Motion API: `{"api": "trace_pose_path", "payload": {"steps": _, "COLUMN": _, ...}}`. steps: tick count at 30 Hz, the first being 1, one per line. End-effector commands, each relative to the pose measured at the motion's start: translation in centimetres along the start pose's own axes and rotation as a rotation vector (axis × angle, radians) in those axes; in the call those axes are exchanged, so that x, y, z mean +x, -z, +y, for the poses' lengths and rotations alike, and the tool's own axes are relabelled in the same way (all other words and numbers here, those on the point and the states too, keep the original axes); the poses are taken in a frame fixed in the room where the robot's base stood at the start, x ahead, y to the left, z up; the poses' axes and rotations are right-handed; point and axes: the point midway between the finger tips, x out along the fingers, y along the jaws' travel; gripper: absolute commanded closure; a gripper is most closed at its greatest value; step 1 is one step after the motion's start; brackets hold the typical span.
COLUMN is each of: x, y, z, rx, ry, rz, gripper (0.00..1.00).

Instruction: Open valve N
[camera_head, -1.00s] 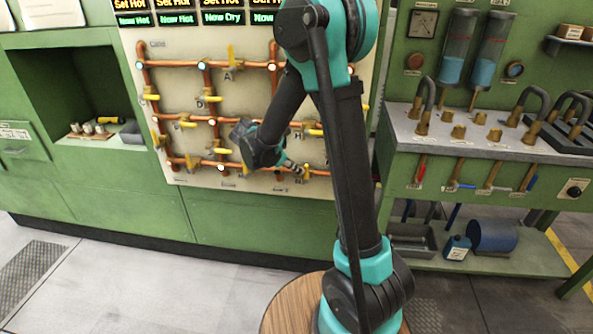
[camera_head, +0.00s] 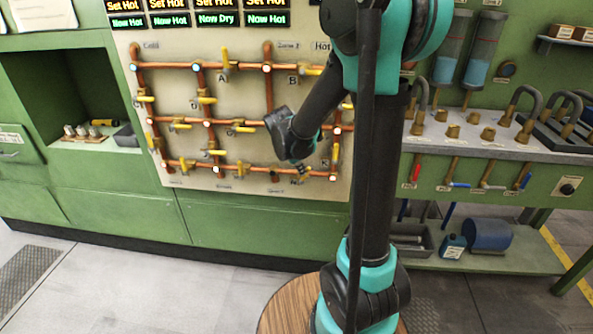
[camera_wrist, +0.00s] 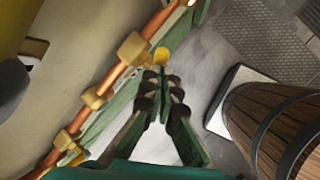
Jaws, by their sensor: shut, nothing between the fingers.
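The pipe panel (camera_head: 235,115) carries copper pipes with several yellow-handled valves. A small label that may read N sits under the lowest pipe, near my gripper; I cannot read it surely. My gripper (camera_head: 302,169) is in front of the panel's lower right part, close to the lowest pipe. In the wrist view my gripper (camera_wrist: 160,76) is shut with nothing between its fingers. A yellow valve handle (camera_wrist: 160,57) shows just beyond the fingertips; I cannot tell whether they touch. The copper pipe (camera_wrist: 112,76) with brass fittings runs diagonally beside the fingers. My wrist hides part of the panel.
A yellow upright handle (camera_head: 335,153) stands right of my gripper. A workbench (camera_head: 470,145) with bent pipes is at the right. An alcove (camera_head: 70,95) with small parts is at the left.

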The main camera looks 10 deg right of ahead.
Motion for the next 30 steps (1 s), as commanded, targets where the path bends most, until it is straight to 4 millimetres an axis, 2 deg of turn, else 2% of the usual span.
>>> {"api": "trace_pose_path", "payload": {"steps": 12, "x": 1.1, "y": -2.4, "z": -1.6, "rx": 0.165, "ry": -0.155, "rz": 0.327, "gripper": 1.00}}
{"api": "trace_pose_path", "payload": {"steps": 24, "x": 2.7, "y": -3.6, "z": -2.8, "rx": 0.295, "ry": -0.290, "rz": 0.610, "gripper": 1.00}}
{"api": "trace_pose_path", "payload": {"steps": 30, "x": 3.2, "y": -3.6, "z": -3.2, "rx": 0.289, "ry": -0.290, "rz": 0.614, "gripper": 1.00}}
